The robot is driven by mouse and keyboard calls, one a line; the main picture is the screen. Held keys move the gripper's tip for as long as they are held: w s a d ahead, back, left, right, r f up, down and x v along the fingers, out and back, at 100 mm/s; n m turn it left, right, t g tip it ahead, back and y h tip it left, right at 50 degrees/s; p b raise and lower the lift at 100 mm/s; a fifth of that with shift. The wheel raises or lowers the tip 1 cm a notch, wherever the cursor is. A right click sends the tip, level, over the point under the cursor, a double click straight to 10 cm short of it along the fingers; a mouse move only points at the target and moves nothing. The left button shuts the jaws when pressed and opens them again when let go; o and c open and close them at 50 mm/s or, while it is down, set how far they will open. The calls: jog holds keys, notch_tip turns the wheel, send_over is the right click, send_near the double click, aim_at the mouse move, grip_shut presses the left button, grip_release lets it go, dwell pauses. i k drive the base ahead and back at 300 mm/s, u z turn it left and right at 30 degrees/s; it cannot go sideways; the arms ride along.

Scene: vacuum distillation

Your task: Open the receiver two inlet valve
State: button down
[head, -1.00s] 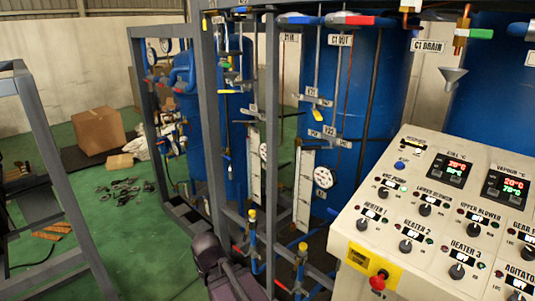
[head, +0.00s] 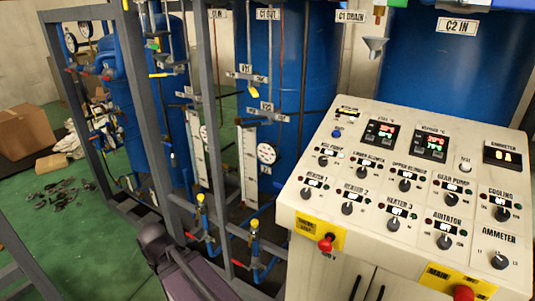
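No valve in the head view carries a label that I can read as the receiver two inlet. Small metal valves with white tags sit on the pipes before the blue tank: an upper tagged valve (head: 246,73) and a lower tagged valve (head: 267,108). Their tag text is too small to read surely. Low on the frame, a left yellow-capped valve (head: 201,198) and a right yellow-capped valve (head: 254,225) stand on blue pipes. I cannot tell whether these valves are open or shut. My gripper is not in view.
A control panel (head: 390,215) with knobs, displays and a red button (head: 325,243) fills the right. Grey frame posts (head: 148,100) stand before the blue tanks (head: 310,50). A cardboard box (head: 24,130) and dark scraps (head: 55,193) lie on the green floor (head: 70,230).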

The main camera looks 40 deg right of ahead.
aim_at(252, 91)
jog(key=k, duration=0.5)
jog(key=z, duration=1.05)
jog(key=i, duration=0.4)
